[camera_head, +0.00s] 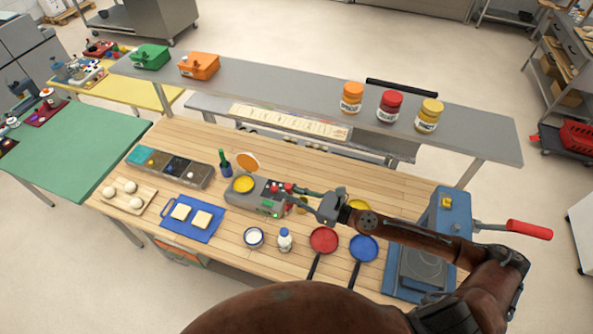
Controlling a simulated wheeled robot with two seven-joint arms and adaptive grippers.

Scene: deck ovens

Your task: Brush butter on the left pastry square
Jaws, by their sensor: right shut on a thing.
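Two pale pastry squares lie side by side on a blue board (207,234): the left pastry square (181,212) and the right pastry square (202,219). A round yellow pan (243,184), perhaps the butter, sits on a grey unit (236,198), with an orange disc (248,162) behind it. A blue cup (226,170) beside it holds an upright green-handled tool (222,156). My right gripper (298,193) is over the right part of the grey unit, right of the squares. It is shut on a small dark-green thing, too small to identify. My left gripper is not in view.
A board with dough balls (135,202) and a tray of toppings (168,174) stand on the left. A white bowl (254,237), a bottle (284,239), a red pan (323,239) and a blue pan (364,248) line the front. A raised grey shelf (290,88) runs behind.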

